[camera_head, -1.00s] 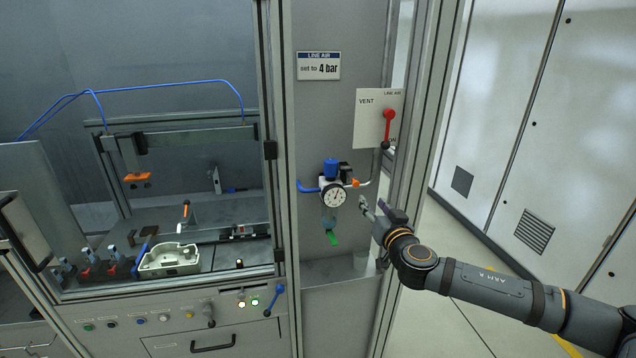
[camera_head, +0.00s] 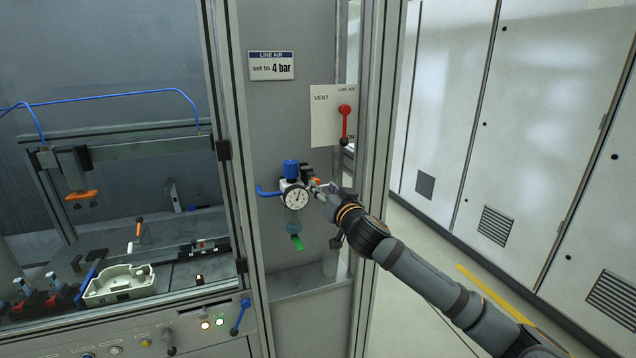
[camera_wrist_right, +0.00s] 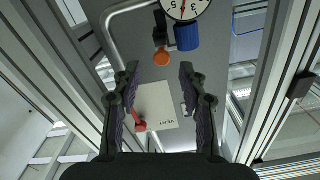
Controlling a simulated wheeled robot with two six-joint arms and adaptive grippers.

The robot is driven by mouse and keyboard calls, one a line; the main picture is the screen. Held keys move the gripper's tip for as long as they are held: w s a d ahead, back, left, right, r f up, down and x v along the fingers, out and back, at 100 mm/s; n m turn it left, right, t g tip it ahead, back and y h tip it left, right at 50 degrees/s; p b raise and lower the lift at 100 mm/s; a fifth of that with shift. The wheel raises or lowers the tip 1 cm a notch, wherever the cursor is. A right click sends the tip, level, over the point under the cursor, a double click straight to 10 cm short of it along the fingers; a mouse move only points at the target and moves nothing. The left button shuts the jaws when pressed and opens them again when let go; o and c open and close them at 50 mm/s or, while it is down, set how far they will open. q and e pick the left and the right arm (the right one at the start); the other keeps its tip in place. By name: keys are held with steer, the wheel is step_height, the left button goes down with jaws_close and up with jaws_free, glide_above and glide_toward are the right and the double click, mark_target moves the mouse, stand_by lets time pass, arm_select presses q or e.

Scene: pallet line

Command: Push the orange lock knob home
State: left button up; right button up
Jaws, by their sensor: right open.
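The orange lock knob (camera_head: 316,181) is small and sits on the right side of the air regulator, next to the blue regulator knob (camera_head: 291,169) and above right of the round gauge (camera_head: 296,198). My right gripper (camera_head: 321,187) is at the orange knob in the head view and partly covers it. In the right wrist view the orange knob (camera_wrist_right: 162,58) appears just beyond and between the fingertips of the open right gripper (camera_wrist_right: 158,72). Nothing is held. I cannot tell whether the fingers touch the knob. My left gripper is not in view.
The white vent plate (camera_head: 326,116) with a red lever (camera_head: 345,122) is above the gripper. A frame post (camera_head: 373,170) stands close to the right of my wrist. The glazed work cell (camera_head: 130,190) is at left.

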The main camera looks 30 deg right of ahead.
mark_target(318, 182)
steer(key=p+x, duration=0.2)
steer(key=x, duration=0.2)
steer(key=shift+w+a+r, duration=0.1)
steer(key=shift+w+r, duration=0.05)
steer(key=shift+w, duration=0.6)
jaws_close()
